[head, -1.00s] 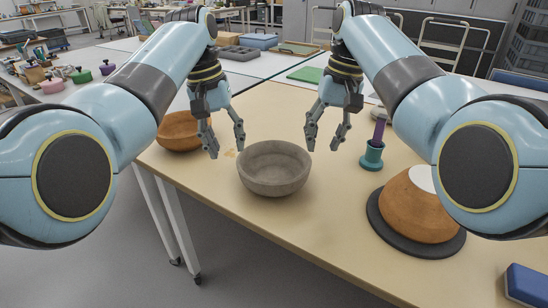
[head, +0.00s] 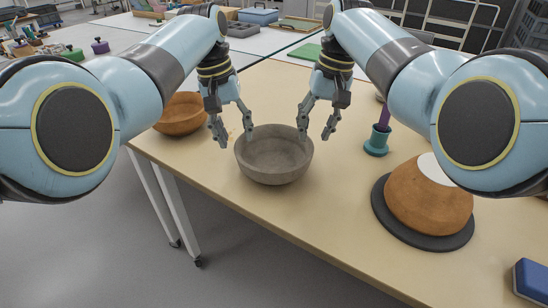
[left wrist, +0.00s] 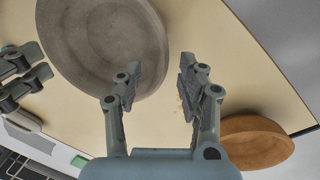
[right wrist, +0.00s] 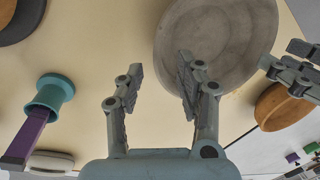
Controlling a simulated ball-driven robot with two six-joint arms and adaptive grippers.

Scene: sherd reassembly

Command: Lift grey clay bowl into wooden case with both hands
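The grey clay bowl (head: 274,160) stands upright on the tan table, near its front edge. It also shows in the left wrist view (left wrist: 95,40) and the right wrist view (right wrist: 215,45). My left gripper (head: 235,135) is open at the bowl's left rim, its inner finger overlapping the rim in view. My right gripper (head: 315,136) is open at the right rim, its inner finger likewise overlapping it. Both point down and hold nothing. I cannot tell whether any finger touches the bowl. I cannot pick out a wooden case.
An orange-brown bowl (head: 180,115) sits left of the grey one. To the right are a teal holder (head: 377,143) with a purple handle, a brown pot (head: 425,200) on a dark disc (head: 382,210), and a blue block (head: 530,278). The front table edge is close.

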